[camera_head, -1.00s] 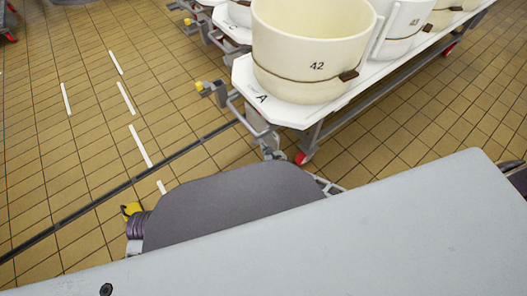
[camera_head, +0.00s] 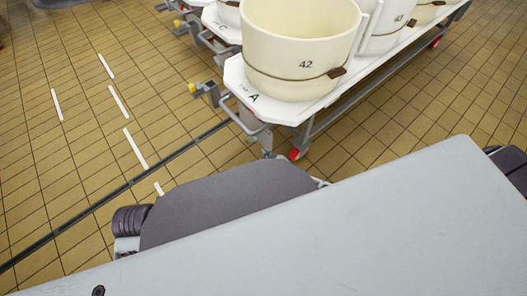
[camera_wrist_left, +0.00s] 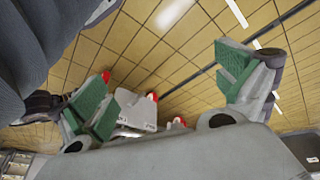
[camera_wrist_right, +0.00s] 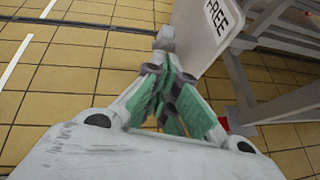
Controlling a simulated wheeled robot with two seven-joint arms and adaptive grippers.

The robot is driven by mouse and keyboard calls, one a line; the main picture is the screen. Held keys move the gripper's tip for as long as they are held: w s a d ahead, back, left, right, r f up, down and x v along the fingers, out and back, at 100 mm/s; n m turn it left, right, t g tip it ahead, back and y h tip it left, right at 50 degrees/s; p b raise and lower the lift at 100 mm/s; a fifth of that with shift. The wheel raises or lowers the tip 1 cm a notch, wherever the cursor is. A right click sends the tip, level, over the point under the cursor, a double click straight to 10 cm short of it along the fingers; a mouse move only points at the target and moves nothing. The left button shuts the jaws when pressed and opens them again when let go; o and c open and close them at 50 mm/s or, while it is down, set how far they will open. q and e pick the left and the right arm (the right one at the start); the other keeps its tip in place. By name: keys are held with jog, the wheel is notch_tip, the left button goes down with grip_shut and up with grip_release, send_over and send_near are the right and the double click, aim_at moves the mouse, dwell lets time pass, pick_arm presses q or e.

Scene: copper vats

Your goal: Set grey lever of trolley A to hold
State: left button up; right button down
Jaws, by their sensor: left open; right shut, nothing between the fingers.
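Trolley A (camera_head: 236,82) stands at the upper centre of the head view, its white top marked A. A grey bracket (camera_head: 250,118) hangs at its near end. In the right wrist view, a pale plate marked FREE (camera_wrist_right: 212,25) is just beyond my right gripper (camera_wrist_right: 168,75). A short grey piece (camera_wrist_right: 165,38), possibly the lever's end, is by the fingertips; I cannot tell whether they touch. The right gripper is shut and empty. My left gripper (camera_wrist_left: 165,75) is open and empty above the floor. In the head view, my own body hides most of both arms.
A cream vat marked 42 (camera_head: 300,45) stands on trolley A. Trolley C (camera_head: 222,28) is behind to the left. The tiled floor at left is clear, with white dashes and a dark drain line.

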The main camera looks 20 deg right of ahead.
pick_arm(q)
jog(key=shift+a+f+g+p, duration=0.2)
jog(key=shift+f+g+p, duration=0.1)
jog(key=shift+f+p, duration=0.1)
pick_arm(e)
jog(key=shift+v, duration=1.65)
